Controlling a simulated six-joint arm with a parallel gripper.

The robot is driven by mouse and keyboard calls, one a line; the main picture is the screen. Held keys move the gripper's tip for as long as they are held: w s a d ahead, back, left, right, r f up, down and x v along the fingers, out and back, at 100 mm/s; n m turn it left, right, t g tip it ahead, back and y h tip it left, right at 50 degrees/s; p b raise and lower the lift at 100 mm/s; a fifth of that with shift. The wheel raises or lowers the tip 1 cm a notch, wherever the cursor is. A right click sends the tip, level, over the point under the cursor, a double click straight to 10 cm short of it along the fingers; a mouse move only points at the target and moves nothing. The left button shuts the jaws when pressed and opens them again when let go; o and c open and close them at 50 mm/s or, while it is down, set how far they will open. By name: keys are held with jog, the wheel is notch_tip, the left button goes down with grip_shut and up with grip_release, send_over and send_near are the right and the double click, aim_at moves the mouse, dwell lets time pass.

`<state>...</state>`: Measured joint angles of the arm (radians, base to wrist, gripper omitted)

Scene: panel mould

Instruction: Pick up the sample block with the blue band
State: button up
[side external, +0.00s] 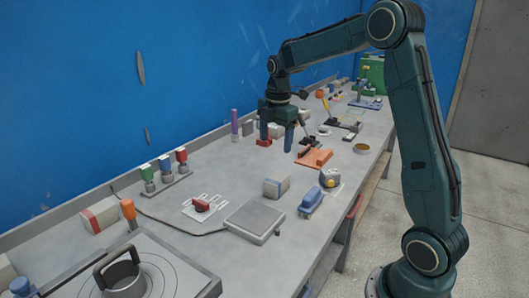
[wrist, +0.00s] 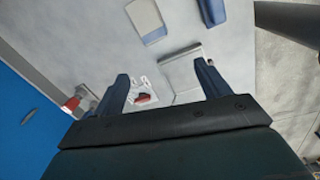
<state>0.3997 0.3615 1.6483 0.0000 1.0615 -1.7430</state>
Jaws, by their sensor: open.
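The sample block (side external: 276,187) is a pale, box-shaped piece lying on the grey bench, behind the flat grey scale. In the wrist view it (wrist: 143,18) lies near the top edge, and a blue band shows along its lower end. My gripper (side external: 277,138) hangs above the bench, farther back than the block, with its fingers pointing down. In the wrist view my gripper (wrist: 163,76) has its two fingers wide apart with nothing held between them. The block is clear of both fingers.
The scale (side external: 256,221) and a card with a red item (side external: 203,204) lie near the block. A blue-handled tool (side external: 311,201) and a tape measure (side external: 330,177) are to its right. An orange tray (side external: 314,158) lies beyond. The blue wall (side external: 90,80) bounds the bench.

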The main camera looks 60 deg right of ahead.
aim_at(277, 177)
jog(key=w+d+f+n, duration=0.2)
jog(key=d+f, duration=0.2)
jog(key=shift+d+f+n+g, duration=0.3)
jog(key=shift+f+g, duration=0.1)
jog(key=shift+w+f, duration=0.1)
jog(key=shift+f, duration=4.2)
jog(key=shift+d+f, duration=0.1)
jog(key=shift+f, duration=2.5)
